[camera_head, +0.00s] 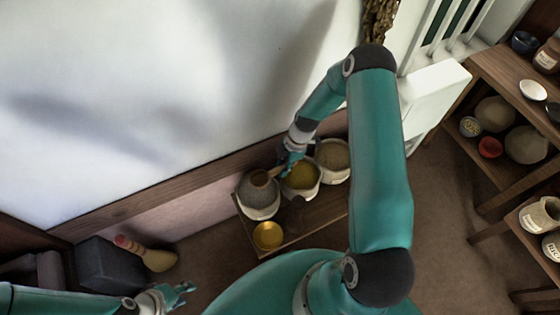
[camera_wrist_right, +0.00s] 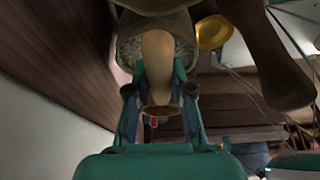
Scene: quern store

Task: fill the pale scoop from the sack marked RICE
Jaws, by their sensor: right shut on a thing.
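My right gripper (camera_head: 290,160) is shut on the handle of a pale tan scoop (camera_head: 261,178). The handle (camera_wrist_right: 157,65) shows between its fingers in the right wrist view. The scoop's bowl is over the mouth of the left sack (camera_head: 260,205), which holds grey-brown grain; whether it touches the grain or holds any, I cannot tell. A middle sack (camera_head: 302,180) with yellow contents and a right sack (camera_head: 333,158) with dull brownish contents stand beside it. No sack marking is readable here, so I cannot tell which is RICE. My left gripper (camera_head: 179,290) is open and empty at the lower left.
The sacks stand on a low wooden stand (camera_head: 303,217) against the wall, with a golden bowl (camera_head: 268,235) at its front. A brush-like thing with a red end (camera_head: 150,254) and a dark block (camera_head: 103,264) are left. Shelves (camera_head: 512,178) with jars and bowls stand right.

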